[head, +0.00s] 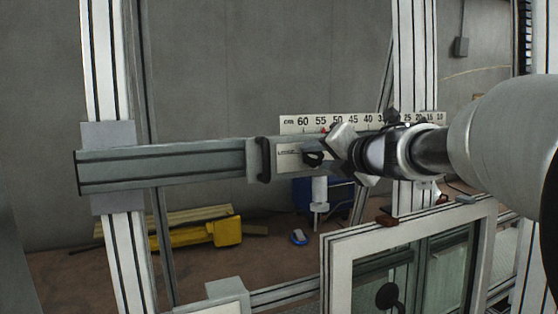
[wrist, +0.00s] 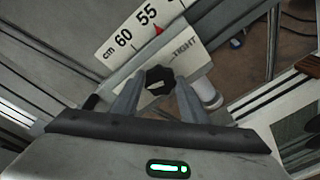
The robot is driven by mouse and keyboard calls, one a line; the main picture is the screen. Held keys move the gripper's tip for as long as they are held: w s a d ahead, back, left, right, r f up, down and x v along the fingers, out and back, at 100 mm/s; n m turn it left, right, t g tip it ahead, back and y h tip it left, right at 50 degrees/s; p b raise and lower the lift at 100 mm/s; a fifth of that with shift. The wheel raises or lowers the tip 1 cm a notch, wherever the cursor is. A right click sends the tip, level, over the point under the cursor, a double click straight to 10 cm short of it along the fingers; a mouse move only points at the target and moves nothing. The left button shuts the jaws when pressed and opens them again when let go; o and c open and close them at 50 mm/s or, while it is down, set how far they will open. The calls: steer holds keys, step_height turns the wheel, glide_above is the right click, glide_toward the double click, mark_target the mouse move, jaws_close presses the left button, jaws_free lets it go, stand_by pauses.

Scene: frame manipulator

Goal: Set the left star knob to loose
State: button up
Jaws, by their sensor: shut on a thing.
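The left star knob (head: 314,158) is black and sits on the pale plate of the sliding carriage on the grey horizontal rail. In the wrist view the knob (wrist: 158,80) lies between my two fingertips. My gripper (head: 343,152) reaches in from the right and is shut on the knob; it also shows in the wrist view (wrist: 158,92). A "LOOSE" label (head: 288,153) is left of the knob in the head view. A "TIGHT" label (wrist: 185,48) shows in the wrist view. The fingers hide part of the plate.
A cm scale (head: 303,122) runs above the rail, with a red pointer near 55. A black handle (head: 264,160) is left of the plate. A white cylinder (head: 320,190) hangs below. A framed glass panel (head: 335,265) stands lower right.

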steer(key=shift+r+n, duration=0.15)
steer(key=shift+n, duration=0.35)
steer(key=o, duration=1)
steer(key=shift+o, duration=0.2)
steer(key=shift+s, duration=0.1)
